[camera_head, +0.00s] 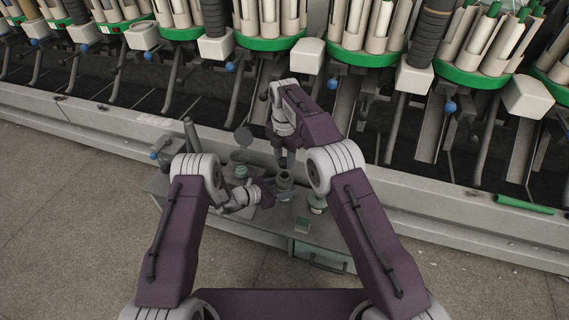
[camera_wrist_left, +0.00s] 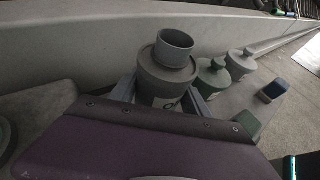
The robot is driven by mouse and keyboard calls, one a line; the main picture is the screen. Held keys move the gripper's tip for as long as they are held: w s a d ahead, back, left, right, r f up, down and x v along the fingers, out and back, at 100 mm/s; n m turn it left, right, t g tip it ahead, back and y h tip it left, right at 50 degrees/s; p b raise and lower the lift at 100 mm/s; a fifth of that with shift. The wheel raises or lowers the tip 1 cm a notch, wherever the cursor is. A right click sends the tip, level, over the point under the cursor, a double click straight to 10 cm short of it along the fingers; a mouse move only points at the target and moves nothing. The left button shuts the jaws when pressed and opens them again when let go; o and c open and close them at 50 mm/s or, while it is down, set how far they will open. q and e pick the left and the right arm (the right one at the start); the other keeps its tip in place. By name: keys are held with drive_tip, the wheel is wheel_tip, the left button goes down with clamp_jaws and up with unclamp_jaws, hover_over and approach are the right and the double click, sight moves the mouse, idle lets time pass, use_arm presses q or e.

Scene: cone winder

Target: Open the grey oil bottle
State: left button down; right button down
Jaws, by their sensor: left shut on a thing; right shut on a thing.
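The grey oil bottle (camera_head: 284,181) stands upright on a small grey bench. In the left wrist view the bottle (camera_wrist_left: 160,86) shows a broad round body with an open, hollow neck and no lid on it. My left gripper (camera_head: 272,187) is shut around its body from the left, one finger on each side in the left wrist view (camera_wrist_left: 164,98). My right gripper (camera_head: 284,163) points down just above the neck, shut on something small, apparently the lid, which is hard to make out. The right gripper does not show in the left wrist view.
Two lidded bottles, one greenish (camera_wrist_left: 213,76) and one grey (camera_wrist_left: 241,63), stand beyond the held bottle. The winder's long ledge (camera_head: 420,190) runs behind.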

use_arm(q)
drive_tip(key=shift+c, duration=2.2)
unclamp_jaws()
